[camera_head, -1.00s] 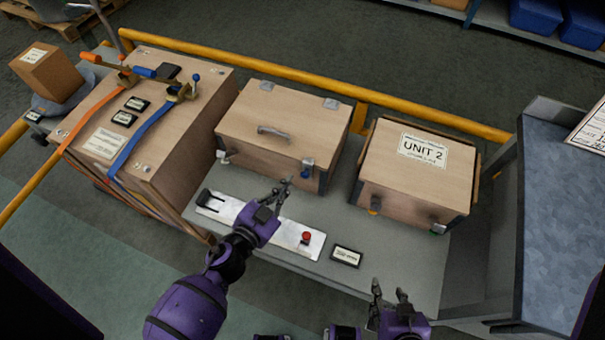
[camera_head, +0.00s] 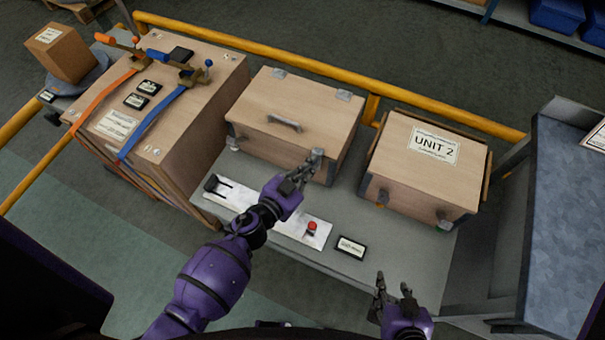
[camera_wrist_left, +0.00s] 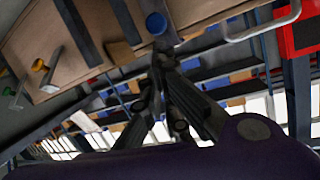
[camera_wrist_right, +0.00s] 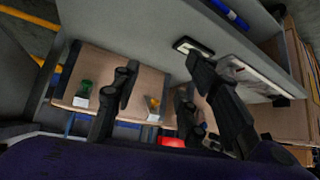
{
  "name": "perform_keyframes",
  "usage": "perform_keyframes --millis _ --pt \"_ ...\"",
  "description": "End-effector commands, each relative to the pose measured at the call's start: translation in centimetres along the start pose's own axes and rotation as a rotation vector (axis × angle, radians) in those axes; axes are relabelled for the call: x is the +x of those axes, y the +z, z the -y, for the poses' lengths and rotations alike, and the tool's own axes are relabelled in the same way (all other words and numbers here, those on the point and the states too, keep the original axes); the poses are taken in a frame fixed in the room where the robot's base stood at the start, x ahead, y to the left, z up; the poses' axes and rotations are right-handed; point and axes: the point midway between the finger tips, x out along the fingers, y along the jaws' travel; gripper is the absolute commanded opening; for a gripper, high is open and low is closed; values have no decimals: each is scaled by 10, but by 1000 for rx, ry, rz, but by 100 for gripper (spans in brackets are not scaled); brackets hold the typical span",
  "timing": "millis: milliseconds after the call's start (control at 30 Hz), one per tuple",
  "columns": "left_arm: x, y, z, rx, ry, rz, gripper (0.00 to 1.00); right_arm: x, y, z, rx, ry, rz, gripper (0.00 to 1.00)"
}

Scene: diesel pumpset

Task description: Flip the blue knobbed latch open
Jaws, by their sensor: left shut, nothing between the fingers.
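The middle wooden case (camera_head: 290,115) stands on the grey bench with its lid down. The blue knob (camera_wrist_left: 156,23) of its right front latch shows in the left wrist view, just beyond my fingertips. In the head view my left gripper (camera_head: 306,172) covers this knob; only grey metal shows at the case's right front corner. My left gripper is shut and empty, with its tips at or very near the latch; I cannot tell whether they touch. My right gripper (camera_head: 393,290) is open and empty over the bench's front edge, away from the case.
The UNIT 2 case (camera_head: 425,165) stands to the right, with a yellow knob (camera_wrist_left: 38,65) and a green knob (camera_wrist_left: 48,88). A white panel with a red button (camera_head: 312,226) lies in front. A strapped crate (camera_head: 160,115) stands at left. A yellow rail (camera_head: 290,60) runs behind.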

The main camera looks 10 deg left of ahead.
Motion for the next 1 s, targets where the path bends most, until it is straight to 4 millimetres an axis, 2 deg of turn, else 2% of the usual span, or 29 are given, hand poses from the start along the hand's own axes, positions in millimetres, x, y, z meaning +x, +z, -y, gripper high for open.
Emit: perform_keyframes --millis 100,333,733,1000 --pt "21 1 -1 -1 1 0 0 1 4 1 6 1 4 40" --pt "41 1 0 -1 0 1 0 2 6 -1 8 6 4 40" --pt "42 1 0 0 0 0 0 2 4 -3 2 8 0 40" --pt "38 10 -5 2 -7 -30 0 11 27 -4 -5 8 26 40"
